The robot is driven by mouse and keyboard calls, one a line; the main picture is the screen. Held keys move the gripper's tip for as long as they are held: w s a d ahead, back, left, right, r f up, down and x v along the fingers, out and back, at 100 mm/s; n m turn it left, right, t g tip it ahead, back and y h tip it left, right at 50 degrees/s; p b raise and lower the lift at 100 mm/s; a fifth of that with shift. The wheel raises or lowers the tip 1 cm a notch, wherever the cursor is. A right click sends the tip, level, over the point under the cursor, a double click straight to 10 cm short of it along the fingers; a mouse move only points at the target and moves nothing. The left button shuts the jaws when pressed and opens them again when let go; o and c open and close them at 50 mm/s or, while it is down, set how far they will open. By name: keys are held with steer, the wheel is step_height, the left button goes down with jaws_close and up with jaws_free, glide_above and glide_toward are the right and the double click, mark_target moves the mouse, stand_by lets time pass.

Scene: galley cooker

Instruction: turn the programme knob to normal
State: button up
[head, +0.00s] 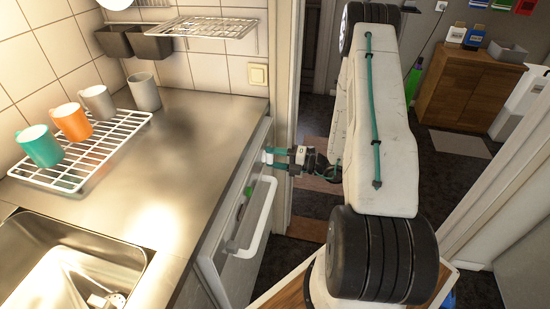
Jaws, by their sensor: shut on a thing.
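The white appliance front (236,262) stands below the right edge of the counter and is seen at a steep angle. A small pale knob (266,156) is near its top, at the far end. My gripper (273,158) reaches it from the right with teal fingers, shut on the knob. The fingers cover part of the knob. Its markings and pointer are too small and too edge-on to read, so I cannot tell its setting.
A white bar handle (260,220) sticks out below and nearer than the knob. The steel counter (190,130) holds a wire rack (85,165) with several mugs. A sink (60,262) is at the near left. A door frame stands just behind my gripper.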

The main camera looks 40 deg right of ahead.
steer(key=shift+m, duration=0.5)
steer(key=o, duration=1)
steer(key=shift+v, duration=3.9)
